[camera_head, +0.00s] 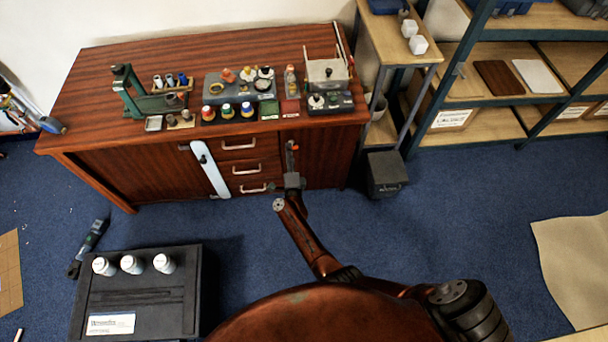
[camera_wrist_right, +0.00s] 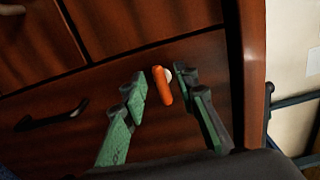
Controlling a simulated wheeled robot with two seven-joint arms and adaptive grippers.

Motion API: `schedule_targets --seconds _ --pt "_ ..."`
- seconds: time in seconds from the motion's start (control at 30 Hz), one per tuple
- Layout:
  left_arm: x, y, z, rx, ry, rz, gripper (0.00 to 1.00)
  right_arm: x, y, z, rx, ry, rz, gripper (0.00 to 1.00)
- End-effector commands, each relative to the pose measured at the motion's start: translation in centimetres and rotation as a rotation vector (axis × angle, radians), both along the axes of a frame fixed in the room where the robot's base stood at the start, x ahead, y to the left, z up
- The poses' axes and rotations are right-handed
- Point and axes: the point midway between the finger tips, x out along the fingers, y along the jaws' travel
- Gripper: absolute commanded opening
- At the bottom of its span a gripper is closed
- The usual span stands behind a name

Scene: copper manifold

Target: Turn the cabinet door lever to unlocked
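The orange lever (camera_head: 292,146) is on the upper front of the cabinet door (camera_head: 325,165), right of the drawers. In the right wrist view the lever (camera_wrist_right: 162,88) is near upright in the picture, its top leaning slightly left, with a small pale round piece beside it. My right gripper (camera_head: 292,164) is in front of the door, at the lever. In the wrist view its two green fingers (camera_wrist_right: 168,88) are spread, one each side of the lever. A gap shows on both sides; I cannot tell its depth between them. My left gripper is not in view.
Drawers with handles (camera_head: 250,170) are left of the door. A pale strip (camera_head: 210,169) stands against the front. A dark box (camera_head: 386,174) is on the floor at right. A black case (camera_head: 150,305) with white bottles stands at lower left. Blue floor lies clear between.

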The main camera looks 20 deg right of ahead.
Motion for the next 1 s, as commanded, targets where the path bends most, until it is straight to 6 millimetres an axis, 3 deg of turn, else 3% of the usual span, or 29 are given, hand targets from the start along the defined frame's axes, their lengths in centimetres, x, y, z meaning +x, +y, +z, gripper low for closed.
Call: schedule_targets --seconds 0.17,0.8,1.0 --pt "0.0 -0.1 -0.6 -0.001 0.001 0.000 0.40 -0.1 -0.1 0.1 0.219 -0.063 0.000 0.28" --pt "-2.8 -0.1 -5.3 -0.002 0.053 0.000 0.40 -0.4 -1.4 0.5 1.463 -0.420 -0.001 0.28" --pt "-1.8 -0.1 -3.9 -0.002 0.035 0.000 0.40 -4.1 -0.2 1.5 1.486 -0.427 -0.002 0.28"
